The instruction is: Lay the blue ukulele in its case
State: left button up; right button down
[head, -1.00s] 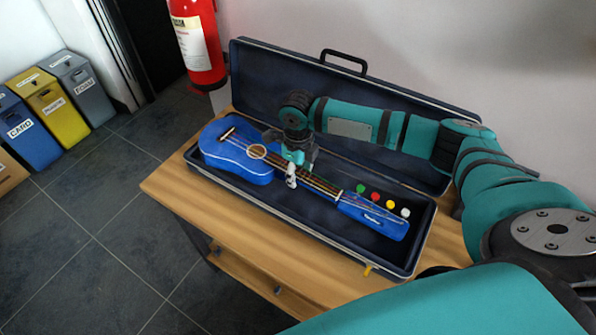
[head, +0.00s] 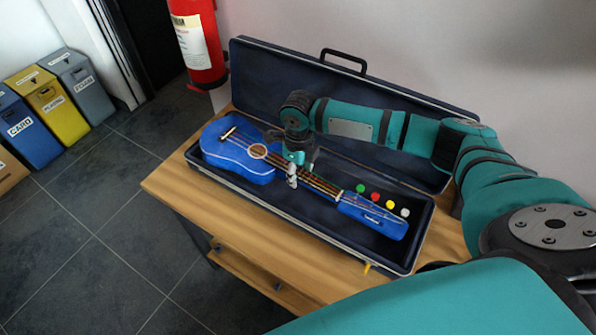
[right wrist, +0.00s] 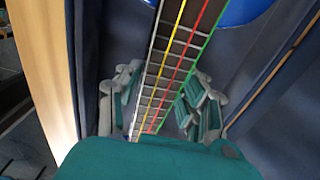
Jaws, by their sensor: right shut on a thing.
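The blue ukulele (head: 238,152) lies within the lower shell of the open dark blue case (head: 310,213), its body at the left and its blue head (head: 372,215) at the right. Whether it rests fully on the case floor I cannot tell. My right gripper (head: 292,175) is at its neck, close to the body, coming from above. In the right wrist view its fingers (right wrist: 162,95) are on both sides of the fretted neck (right wrist: 172,70), shut on it. The strings there are coloured. My left gripper is not in view.
The case's raised lid (head: 270,80) stands behind, against the wall. The case sits on a wooden table (head: 180,185) with a bare left end. A fire extinguisher (head: 203,55) hangs behind the left end. Several bins, one of them yellow (head: 50,105), stand at far left.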

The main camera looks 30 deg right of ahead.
jog(key=shift+s+p, duration=0.1)
jog(key=shift+p, duration=0.25)
jog(key=shift+f, duration=0.4)
dwell(0.8)
jog(key=c, duration=0.7)
grip_release()
jog(key=shift+r, duration=0.1)
notch_tip(320, 180, up, 12)
jog(key=shift+f, duration=0.1)
